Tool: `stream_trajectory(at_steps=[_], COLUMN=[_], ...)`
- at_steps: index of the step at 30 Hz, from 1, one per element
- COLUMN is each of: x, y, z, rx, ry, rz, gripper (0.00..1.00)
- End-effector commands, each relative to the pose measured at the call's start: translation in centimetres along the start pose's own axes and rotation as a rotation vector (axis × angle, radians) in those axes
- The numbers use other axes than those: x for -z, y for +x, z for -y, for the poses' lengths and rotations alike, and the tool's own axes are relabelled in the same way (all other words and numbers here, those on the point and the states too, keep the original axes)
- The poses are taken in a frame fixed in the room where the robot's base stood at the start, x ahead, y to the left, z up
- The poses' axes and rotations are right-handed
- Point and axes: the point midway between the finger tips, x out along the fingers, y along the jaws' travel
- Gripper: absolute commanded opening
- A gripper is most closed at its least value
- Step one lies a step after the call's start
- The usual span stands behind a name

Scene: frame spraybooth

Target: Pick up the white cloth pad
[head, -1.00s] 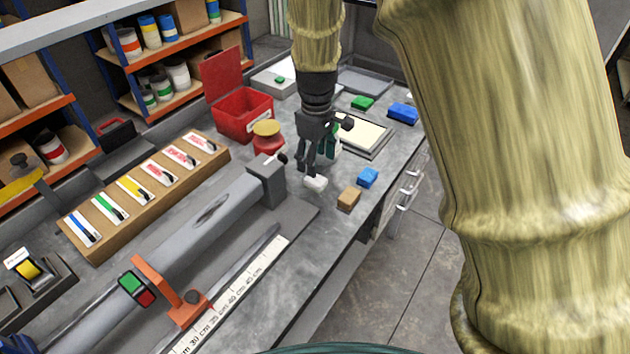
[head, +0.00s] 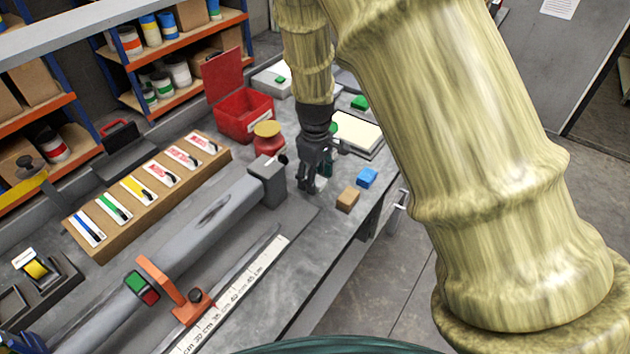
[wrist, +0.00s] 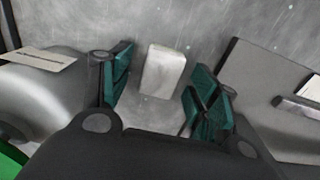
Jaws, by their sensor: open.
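The white cloth pad (wrist: 163,71) lies on the grey bench top in the wrist view, between and just beyond my two teal fingertips. My gripper (wrist: 158,85) is open, with a finger on each side of the pad and a gap to each. In the head view my gripper (head: 314,186) points down at the bench top, and the pad (head: 320,184) is mostly hidden behind the fingers, with only a pale bit showing. I cannot tell the exact height of the fingertips above the bench.
A tan block (head: 347,199) and a blue block (head: 367,178) lie right of my gripper. A red pot with a yellow lid (head: 267,138) stands to the left. A grey metal fixture (head: 268,180) is close on the left. The bench's front edge is near on the right.

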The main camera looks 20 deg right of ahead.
Motion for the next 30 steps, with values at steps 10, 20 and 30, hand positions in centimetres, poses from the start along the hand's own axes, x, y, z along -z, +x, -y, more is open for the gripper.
stream_trajectory(at_steps=[10, 20, 30], x=[0.0, 0.0, 0.1], y=[0.0, 0.0, -1.2], z=[0.0, 0.0, 0.0], rx=[0.0, 0.0, 0.0], ry=[0.0, 0.0, 0.0], rz=[0.0, 0.0, -0.002], gripper=[0.35, 0.2, 0.2])
